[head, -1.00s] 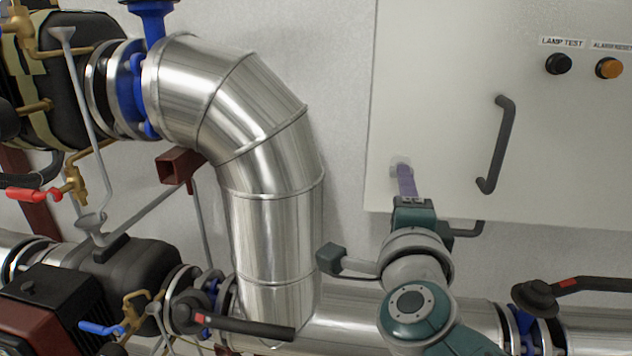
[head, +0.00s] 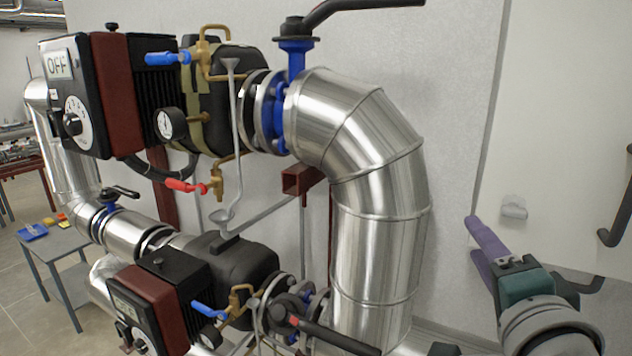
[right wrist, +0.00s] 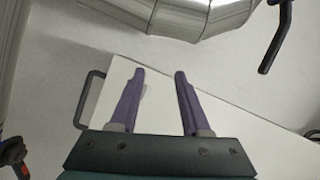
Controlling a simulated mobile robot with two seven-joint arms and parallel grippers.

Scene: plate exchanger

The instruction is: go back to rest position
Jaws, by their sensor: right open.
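My right gripper (head: 478,248) is at the lower right of the head view, in front of the white cabinet (head: 560,130). Its purple fingers are apart with nothing between them. It is clear of the small light block (head: 514,207) on the cabinet, which shows to the right of the fingertips. The right wrist view also shows the gripper (right wrist: 159,72) open and empty, with the cabinet behind it. My left gripper is not in view.
A large silver insulated pipe (head: 380,190) stands left of the right gripper. Pumps with OFF dials (head: 75,110), valve handles (head: 185,185) and gauges fill the left. A black cabinet handle (head: 617,215) is at the right edge. A grey table (head: 62,245) stands far left.

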